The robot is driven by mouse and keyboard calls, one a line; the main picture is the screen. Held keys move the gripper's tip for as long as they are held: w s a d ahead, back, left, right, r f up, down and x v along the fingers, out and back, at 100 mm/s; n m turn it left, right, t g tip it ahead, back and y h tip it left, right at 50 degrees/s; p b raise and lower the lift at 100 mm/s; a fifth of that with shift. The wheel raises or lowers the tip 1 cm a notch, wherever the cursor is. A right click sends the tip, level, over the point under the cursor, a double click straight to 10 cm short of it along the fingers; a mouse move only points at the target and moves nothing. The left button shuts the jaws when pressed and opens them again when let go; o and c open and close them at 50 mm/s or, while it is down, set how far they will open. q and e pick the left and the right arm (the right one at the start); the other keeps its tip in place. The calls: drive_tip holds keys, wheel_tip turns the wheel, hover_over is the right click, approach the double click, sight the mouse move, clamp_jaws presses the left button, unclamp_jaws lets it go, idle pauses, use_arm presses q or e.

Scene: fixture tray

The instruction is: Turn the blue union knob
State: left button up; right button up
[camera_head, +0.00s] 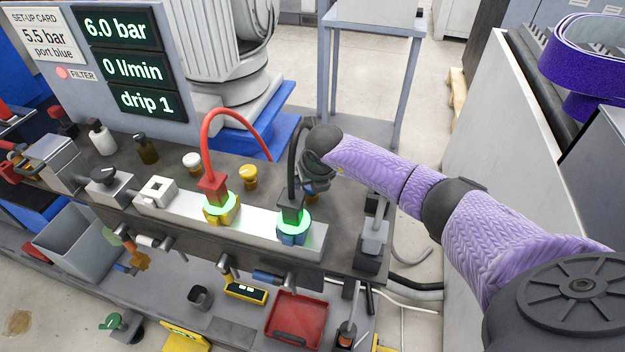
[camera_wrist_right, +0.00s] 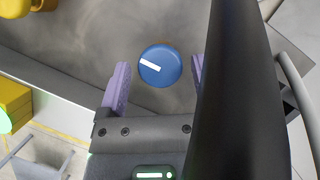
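A round blue knob (camera_wrist_right: 160,66) with a white pointer line shows in the right wrist view on the dark bench top. My right gripper (camera_wrist_right: 160,62) is open, with one purple finger on each side of the knob and a small gap on both sides. A blue union (camera_head: 293,235) with a glowing green ring sits on the white manifold block, below the black hose. My left gripper is not in view.
A yellow knob (camera_head: 249,175) and a white knob (camera_head: 191,160) stand further left. A red hose (camera_head: 212,150) runs to a yellow union (camera_head: 220,211). The display (camera_head: 130,62) reads 6.0 bar, 0 l/min, drip 1; the card (camera_head: 45,34) reads 5.5 bar, port blue.

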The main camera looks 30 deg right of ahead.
drive_tip(key=shift+o, duration=0.4)
drive_tip(key=shift+r, duration=0.15)
use_arm(q)
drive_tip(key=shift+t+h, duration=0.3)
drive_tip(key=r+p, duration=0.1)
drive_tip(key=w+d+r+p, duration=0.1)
drive_tip(key=p, duration=0.1)
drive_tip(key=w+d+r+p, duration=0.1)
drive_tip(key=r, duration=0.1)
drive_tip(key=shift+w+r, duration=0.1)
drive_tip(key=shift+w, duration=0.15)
use_arm(e)
drive_tip(key=v, duration=0.9)
drive_tip(key=shift+s+r, duration=0.15)
drive_tip(key=shift+r, duration=0.15)
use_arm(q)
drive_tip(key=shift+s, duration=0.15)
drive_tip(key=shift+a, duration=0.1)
